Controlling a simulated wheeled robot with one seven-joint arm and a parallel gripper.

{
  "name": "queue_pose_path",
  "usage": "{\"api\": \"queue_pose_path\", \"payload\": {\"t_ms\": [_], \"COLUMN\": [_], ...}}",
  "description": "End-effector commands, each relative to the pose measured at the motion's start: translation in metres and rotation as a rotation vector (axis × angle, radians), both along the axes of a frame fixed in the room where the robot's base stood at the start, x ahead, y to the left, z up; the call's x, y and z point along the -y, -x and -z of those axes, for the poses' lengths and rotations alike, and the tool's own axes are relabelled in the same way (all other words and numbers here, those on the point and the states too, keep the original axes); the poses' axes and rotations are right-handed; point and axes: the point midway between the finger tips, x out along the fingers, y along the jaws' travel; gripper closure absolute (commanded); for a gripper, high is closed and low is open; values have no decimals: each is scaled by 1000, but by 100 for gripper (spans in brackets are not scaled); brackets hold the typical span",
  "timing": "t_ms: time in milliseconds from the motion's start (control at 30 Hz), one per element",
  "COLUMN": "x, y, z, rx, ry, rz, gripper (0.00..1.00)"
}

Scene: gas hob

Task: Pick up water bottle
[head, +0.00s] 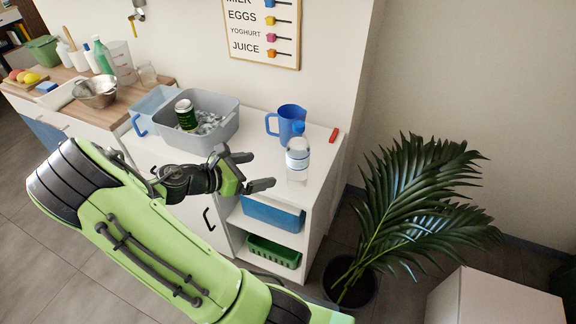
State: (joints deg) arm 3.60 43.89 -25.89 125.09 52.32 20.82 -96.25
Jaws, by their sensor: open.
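The fingertips are just left of the bottle in the picture, with a small gap. The bottle is not between the fingers, as far as this one view shows.
A blue jug (286,123) stands right behind the bottle, and a red object (334,135) lies to its right. A grey bin (221,137) with a green can (186,115) is at the left. A potted palm (405,205) stands right of the cabinet.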

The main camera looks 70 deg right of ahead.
Motion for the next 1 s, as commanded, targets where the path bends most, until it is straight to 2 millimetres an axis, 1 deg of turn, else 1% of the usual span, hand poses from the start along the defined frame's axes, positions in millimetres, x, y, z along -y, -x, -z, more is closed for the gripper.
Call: {"api": "queue_pose_path", "payload": {"t_ms": [67, 133, 400, 500, 633, 800, 900, 1000], "x": [4, 13, 63, 75, 87, 113, 121, 122], "y": [3, 10, 46, 54, 62, 78, 83, 83], "z": [2, 7, 35, 40, 45, 57, 59, 59], "rx": [-8, -8, -6, -6, -4, -5, -3, -4], "ry": [3, 3, 2, 2, 3, 2, 2, 1], "rz": [1, 4, 5, 2, 1, 4, 1, -1], "gripper": [0, 0, 0, 0, 0, 0, 0, 0]}}
